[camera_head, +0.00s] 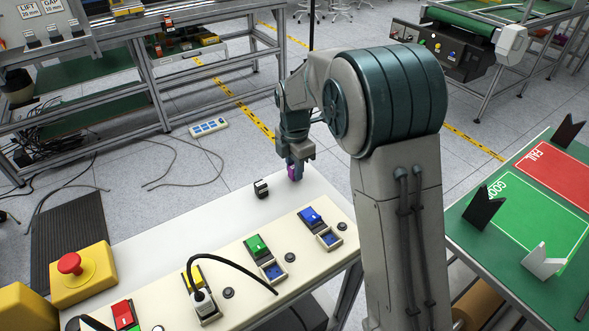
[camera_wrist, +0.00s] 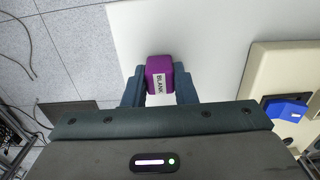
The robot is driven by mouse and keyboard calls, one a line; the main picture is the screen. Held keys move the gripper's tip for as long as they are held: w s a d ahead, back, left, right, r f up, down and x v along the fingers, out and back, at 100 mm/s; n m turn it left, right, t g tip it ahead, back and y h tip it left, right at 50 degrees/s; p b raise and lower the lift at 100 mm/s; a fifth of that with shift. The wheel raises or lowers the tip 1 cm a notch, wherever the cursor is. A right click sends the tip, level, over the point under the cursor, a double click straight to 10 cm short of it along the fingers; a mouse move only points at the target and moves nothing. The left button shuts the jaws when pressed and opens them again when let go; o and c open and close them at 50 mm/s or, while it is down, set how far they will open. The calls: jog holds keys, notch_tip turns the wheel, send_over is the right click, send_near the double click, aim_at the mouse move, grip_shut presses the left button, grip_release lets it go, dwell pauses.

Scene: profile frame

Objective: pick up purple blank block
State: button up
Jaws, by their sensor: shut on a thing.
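The purple block (camera_wrist: 159,72) with a white "BLANK" label sits between the two fingers of my gripper (camera_wrist: 159,88) in the wrist view. The fingers are shut on it, one on each side. In the head view, the purple block (camera_head: 294,172) shows under my gripper (camera_head: 295,160) at the far end of the white table. I cannot tell whether the block touches the table top or is slightly above it.
A small black and white block (camera_head: 261,188) stands left of my gripper. A cream panel (camera_head: 240,285) with blue, green, yellow and red switches lies nearer, with a black cable over it. A yellow box with a red button (camera_head: 72,264) is at left. A green table (camera_head: 540,270) stands right.

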jog(key=shift+r, duration=0.55)
notch_tip(320, 180, up, 3)
jog(key=shift+f, duration=0.1)
jog(key=s+d+r, duration=0.4)
jog(key=d+r, duration=0.2)
jog(key=d, duration=0.5)
jog(key=shift+s+r, duration=0.15)
jog(key=shift+r, duration=0.2)
jog(key=shift+a, duration=0.1)
